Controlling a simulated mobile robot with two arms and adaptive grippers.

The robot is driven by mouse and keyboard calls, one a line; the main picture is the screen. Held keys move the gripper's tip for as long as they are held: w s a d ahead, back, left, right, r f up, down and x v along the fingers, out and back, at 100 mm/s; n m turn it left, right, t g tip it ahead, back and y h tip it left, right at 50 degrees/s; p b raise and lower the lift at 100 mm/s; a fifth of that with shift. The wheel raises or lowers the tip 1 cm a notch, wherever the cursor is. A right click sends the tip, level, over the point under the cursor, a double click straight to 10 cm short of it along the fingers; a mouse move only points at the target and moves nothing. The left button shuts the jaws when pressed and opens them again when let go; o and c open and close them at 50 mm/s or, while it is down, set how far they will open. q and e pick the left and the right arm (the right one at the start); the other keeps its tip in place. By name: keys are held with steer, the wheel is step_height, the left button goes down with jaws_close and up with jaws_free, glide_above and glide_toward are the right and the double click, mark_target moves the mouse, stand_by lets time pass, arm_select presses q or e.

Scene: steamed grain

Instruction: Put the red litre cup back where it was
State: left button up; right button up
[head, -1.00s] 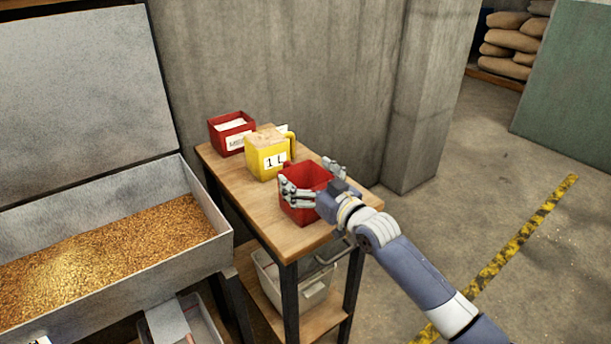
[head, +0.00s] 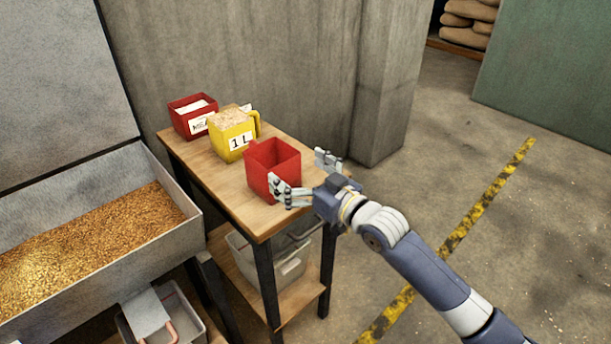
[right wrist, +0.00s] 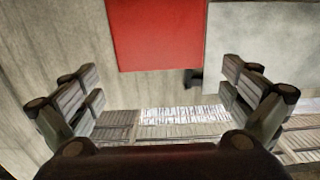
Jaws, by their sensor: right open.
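The red litre cup (head: 272,170) stands upright on the wooden table top, near its front end. It looks empty inside. My right gripper (head: 308,177) is open beside the cup's right side, with its fingers apart and nothing between them. In the right wrist view the open fingers (right wrist: 165,105) frame a gap, and the red cup (right wrist: 155,35) shows beyond them at the top. The cup's handle cannot be made out. My left gripper is not in view.
A yellow 1 L cup (head: 232,134) full of grain stands behind the red cup. A labelled red box (head: 193,116) stands farther back on the table (head: 203,170). A grain bin (head: 95,237) is at left. The floor at right is clear.

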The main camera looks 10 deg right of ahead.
steer(key=shift+v, duration=1.5)
